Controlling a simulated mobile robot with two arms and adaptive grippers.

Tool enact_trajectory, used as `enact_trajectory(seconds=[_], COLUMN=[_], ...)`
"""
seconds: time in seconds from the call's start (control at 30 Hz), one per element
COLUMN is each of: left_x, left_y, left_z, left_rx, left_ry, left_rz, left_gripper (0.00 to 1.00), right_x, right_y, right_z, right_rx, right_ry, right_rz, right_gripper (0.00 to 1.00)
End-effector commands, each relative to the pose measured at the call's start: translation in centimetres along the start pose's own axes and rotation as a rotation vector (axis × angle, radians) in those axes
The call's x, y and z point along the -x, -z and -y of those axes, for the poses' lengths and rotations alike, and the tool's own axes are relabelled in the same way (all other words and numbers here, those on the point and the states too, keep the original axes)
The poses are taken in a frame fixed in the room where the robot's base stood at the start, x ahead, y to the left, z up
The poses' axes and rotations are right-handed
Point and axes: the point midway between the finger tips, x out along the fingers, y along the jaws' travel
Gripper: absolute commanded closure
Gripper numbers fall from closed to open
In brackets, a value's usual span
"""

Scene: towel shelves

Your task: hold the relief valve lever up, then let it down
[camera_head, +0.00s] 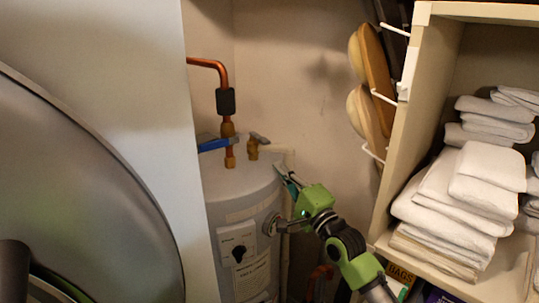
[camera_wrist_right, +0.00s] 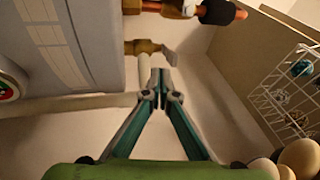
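The grey water heater tank (camera_head: 240,187) stands at the middle of the head view. A brass valve (camera_head: 252,150) with a small grey lever (camera_head: 261,138) rises from its top, behind the copper pipe. In the right wrist view, the brass valve (camera_wrist_right: 143,47) and lever (camera_wrist_right: 168,58) lie just beyond my fingertips. My right gripper (camera_head: 285,175) is at the tank's upper right edge, below and right of the lever. Its fingertips (camera_wrist_right: 161,82) are together, with nothing visible held between them.
The copper pipe (camera_head: 223,72) and blue handle (camera_head: 214,145) stand left of the valve. A shelf (camera_head: 402,150) with folded white towels (camera_head: 455,205) is on the right, with brushes (camera_head: 372,80) on its side. A pale panel (camera_head: 135,65) stands at the left.

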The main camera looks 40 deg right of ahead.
Motion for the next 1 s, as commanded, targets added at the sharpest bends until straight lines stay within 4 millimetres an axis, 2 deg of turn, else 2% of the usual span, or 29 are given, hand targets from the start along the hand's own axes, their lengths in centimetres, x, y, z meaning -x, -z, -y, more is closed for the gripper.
enact_trajectory(seconds=[0.3, 0.6, 1.0], left_x=[0.3, 0.7, 0.8], left_y=[0.1, 0.1, 0.1], left_z=[0.0, 0.0, -0.1], left_rx=[0.000, 0.000, 0.000], left_ry=[0.000, 0.000, -0.001], left_rz=[-0.001, -0.001, -0.001], left_gripper=[0.74, 0.74, 0.74], right_x=[-4.0, -6.9, -7.8], right_y=[0.1, 0.0, 0.0], right_z=[0.1, 0.0, -0.1], right_rx=[0.000, 0.001, 0.002], right_ry=[0.001, -0.001, -0.002], right_rz=[-0.001, 0.000, 0.000], right_gripper=[1.00, 1.00, 1.00])
